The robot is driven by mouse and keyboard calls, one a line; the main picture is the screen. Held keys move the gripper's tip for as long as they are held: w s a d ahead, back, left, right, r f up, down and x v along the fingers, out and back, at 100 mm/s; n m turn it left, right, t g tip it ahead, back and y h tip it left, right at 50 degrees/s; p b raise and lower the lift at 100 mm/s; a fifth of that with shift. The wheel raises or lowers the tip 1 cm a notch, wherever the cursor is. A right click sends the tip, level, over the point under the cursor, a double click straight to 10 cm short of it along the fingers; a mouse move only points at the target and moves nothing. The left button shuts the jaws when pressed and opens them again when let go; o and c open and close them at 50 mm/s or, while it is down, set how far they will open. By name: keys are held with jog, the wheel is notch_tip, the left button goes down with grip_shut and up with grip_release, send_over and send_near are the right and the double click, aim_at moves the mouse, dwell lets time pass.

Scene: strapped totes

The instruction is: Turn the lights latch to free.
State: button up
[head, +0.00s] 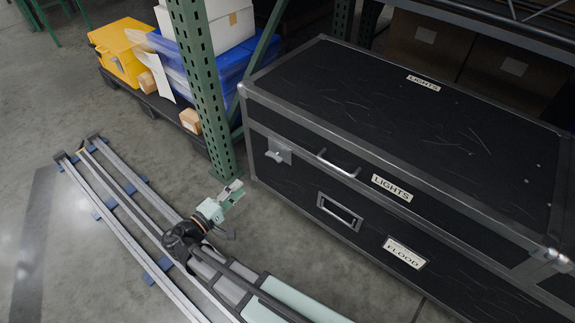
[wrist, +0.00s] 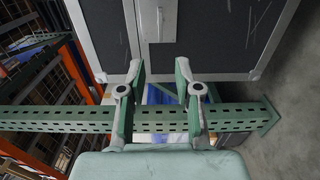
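The latch also shows in the wrist view (wrist: 158,22), at the top between and beyond the fingertips. The lever lies sideways in the head view. My gripper (head: 236,188) is below and left of the latch, apart from it. In the wrist view my gripper (wrist: 159,72) is open, with nothing between its fingers.
A green perforated rack post (head: 205,95) stands just left of the case, near my gripper. Yellow (head: 122,55) and blue (head: 232,70) totes sit on a low pallet behind it. A dark shelf hangs over the back right. Open floor lies at left.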

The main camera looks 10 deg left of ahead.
aim_at(273, 157)
jog(key=b+x, duration=0.5)
jog(key=x, duration=1.2)
jog(key=shift+w+d+f, duration=0.1)
jog(key=shift+w, duration=0.1)
grip_shut()
